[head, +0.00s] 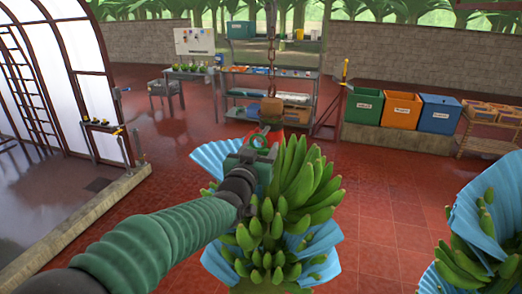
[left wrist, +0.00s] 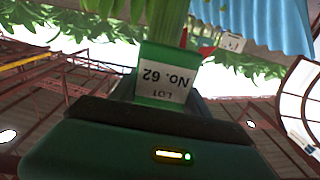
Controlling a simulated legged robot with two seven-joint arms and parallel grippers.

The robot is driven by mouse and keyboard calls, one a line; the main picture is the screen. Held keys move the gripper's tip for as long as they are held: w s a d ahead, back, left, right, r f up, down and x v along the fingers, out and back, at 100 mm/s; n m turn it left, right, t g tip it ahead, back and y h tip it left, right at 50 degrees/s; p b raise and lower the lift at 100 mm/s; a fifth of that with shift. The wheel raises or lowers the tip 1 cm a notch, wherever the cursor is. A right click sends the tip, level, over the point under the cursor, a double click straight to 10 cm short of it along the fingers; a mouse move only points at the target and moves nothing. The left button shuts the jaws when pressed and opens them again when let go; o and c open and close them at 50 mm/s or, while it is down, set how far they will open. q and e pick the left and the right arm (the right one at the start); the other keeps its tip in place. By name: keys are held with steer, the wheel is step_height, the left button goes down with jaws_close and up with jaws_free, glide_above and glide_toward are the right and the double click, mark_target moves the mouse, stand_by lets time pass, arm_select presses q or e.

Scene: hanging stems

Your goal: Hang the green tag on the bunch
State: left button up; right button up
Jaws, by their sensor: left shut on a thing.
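The green tag (left wrist: 162,90) shows in the left wrist view with a white label reading "LOT No. 62", upside down. My left gripper (head: 259,152) is shut on it, in front of the upper part of the bunch in the head view. The bunch (head: 268,240) is green bananas hanging from a chain, with blue cover sheets (head: 212,158) folded around it. A green stalk (left wrist: 167,22) rises just behind the tag in the left wrist view. I cannot tell whether the tag touches it. My right gripper is in neither view.
A second bunch (head: 489,232) with a blue cover hangs at the right. Green, orange and blue bins (head: 440,114) stand behind on a low wall. A metal shelf (head: 232,82) and a table (head: 196,72) stand farther back. The red tiled floor between the bunches is clear.

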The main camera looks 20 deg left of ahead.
mark_target(268, 137)
arm_select(q)
steer(key=shift+w+d, duration=0.1)
steer(key=shift+w, duration=2.3)
stand_by(1.1)
steer(key=shift+w+f+b, duration=0.1)
steer(key=shift+f+b, duration=0.2)
stand_by(0.4)
stand_by(0.4)
steer(key=o, duration=1.7)
